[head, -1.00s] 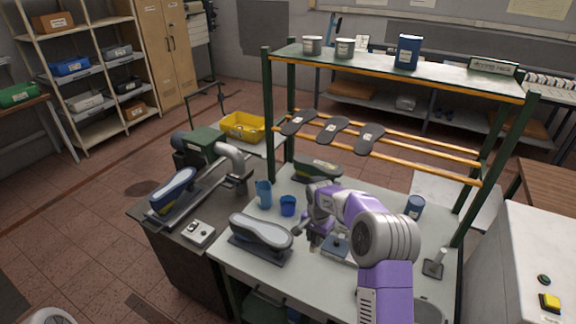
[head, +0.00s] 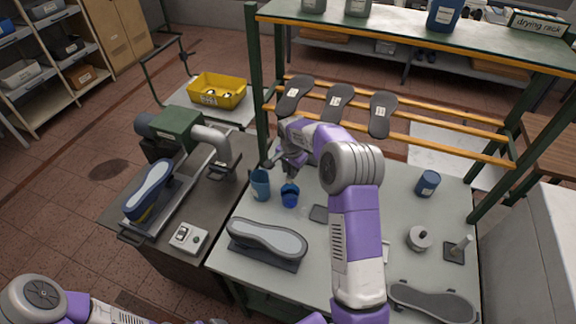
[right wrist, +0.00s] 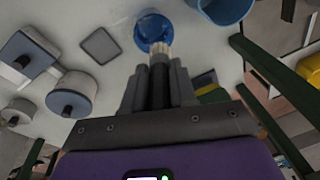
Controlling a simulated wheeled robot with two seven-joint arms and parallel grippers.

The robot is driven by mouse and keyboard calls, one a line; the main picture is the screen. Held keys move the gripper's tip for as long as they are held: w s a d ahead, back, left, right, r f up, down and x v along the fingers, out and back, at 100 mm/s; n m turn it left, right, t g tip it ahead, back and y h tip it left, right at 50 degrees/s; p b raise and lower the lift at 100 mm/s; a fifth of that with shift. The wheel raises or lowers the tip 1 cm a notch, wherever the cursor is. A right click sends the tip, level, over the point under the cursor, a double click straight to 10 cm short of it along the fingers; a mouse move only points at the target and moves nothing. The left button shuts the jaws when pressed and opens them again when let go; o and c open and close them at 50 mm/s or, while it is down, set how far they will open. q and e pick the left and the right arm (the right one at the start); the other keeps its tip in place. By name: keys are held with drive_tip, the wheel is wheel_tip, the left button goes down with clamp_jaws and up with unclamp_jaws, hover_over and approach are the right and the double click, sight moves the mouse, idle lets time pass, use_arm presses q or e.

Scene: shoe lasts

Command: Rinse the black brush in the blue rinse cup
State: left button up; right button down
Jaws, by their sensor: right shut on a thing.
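My right gripper (head: 277,164) is above the back left of the bench, near the blue cups. In the right wrist view the gripper (right wrist: 157,78) is shut on the black brush (right wrist: 160,86), its pale bristles pointing away from the jaws. The small blue cup (head: 290,196) stands upright on the bench; it also shows in the right wrist view (right wrist: 152,22). The bristles overlap the cup's near rim there; I cannot tell whether they are inside or above it. In the head view the brush is hard to make out. My left gripper is out of view.
A taller blue container (head: 260,186) stands close left of the small cup. A shoe last (head: 266,240) lies in front, and a grey square pad (head: 319,213) is to the right. The drying rack's orange rails (head: 430,138) with soles are behind. A lidded pot (head: 419,239) stands at right.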

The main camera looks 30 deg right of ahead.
drive_tip(key=shift+s+f+b, duration=0.2)
drive_tip(key=shift+f+b, duration=0.15)
drive_tip(key=shift+f, duration=0.2)
wheel_tip(320, 180, down, 11)
drive_tip(key=b, duration=0.7)
drive_tip(key=shift+w, duration=0.1)
drive_tip(key=shift+r, duration=0.15)
idle(1.6)
drive_tip(key=shift+r+p, duration=3.05)
drive_tip(key=shift+r, duration=2.1)
drive_tip(key=shift+r, duration=0.1)
drive_tip(key=shift+r+p, duration=1.35)
drive_tip(key=shift+r, duration=0.6)
drive_tip(key=shift+f, duration=0.1)
